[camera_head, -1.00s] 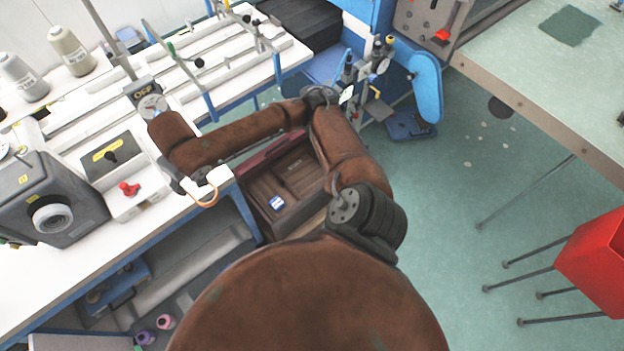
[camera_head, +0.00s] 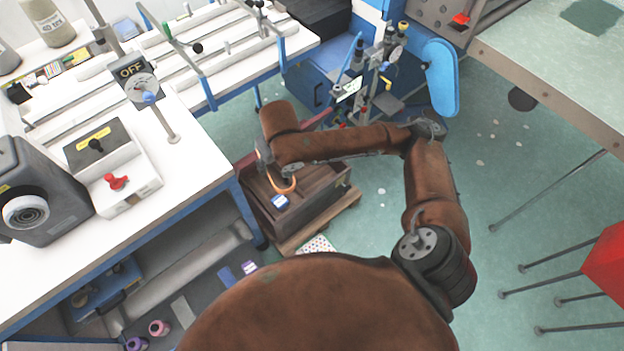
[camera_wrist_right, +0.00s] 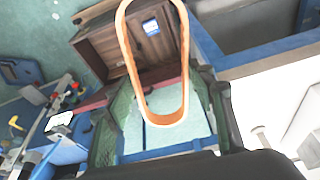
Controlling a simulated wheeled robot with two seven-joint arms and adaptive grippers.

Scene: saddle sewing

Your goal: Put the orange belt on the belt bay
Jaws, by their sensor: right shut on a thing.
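The orange belt (camera_head: 284,190) is a thin closed loop hanging from my right gripper (camera_head: 266,166). In the right wrist view the belt (camera_wrist_right: 185,62) stretches out from between the fingers as a long oval. My right gripper is shut on it, though the pinch itself is hard to see. A dark brown wooden crate (camera_head: 318,208) with inner dividers and a blue-white label stands low beside the white table. The belt hangs over the crate's left part, apparently above it. I cannot tell which compartment is the belt bay. My left gripper is not in view.
The white table (camera_head: 195,165) with its blue edge stands left of the crate. A blue machine stand with fittings (camera_head: 385,85) is behind it. A wooden pallet (camera_head: 335,222) lies under the crate. Green floor to the right is open up to a red stool (camera_head: 605,265).

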